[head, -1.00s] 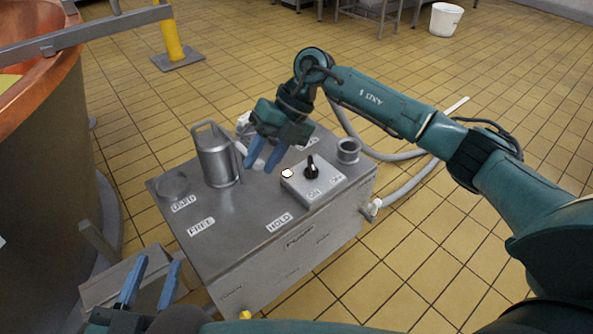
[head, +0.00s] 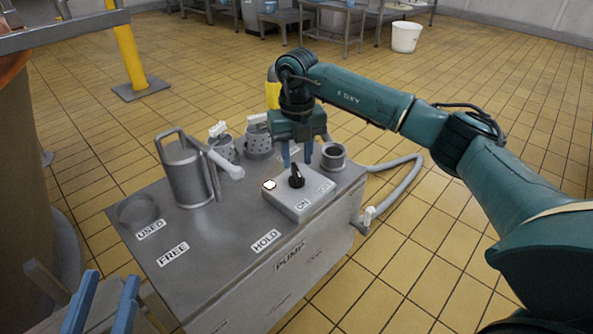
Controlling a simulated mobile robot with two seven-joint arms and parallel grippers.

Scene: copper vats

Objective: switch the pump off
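The pump is a grey metal box (head: 190,283) marked PUMP. A small raised switch box (head: 300,207) on its top carries a black knob (head: 297,180), ON and OFF labels and a bright white lamp (head: 269,185). The ON label is nearer me, and OFF lies to the right. Exactly where the knob points is hard to tell. My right gripper (head: 297,160) points down just above and behind the knob, its blue fingers apart and nothing seen between them. Contact with the knob cannot be told. My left gripper (head: 105,300) is open and empty at the lower left.
A metal jug (head: 188,175) with a white-tipped spout stands on the pump top's left. A grey hose (head: 408,180) loops at the right. FREE and HOLD spots are clear.

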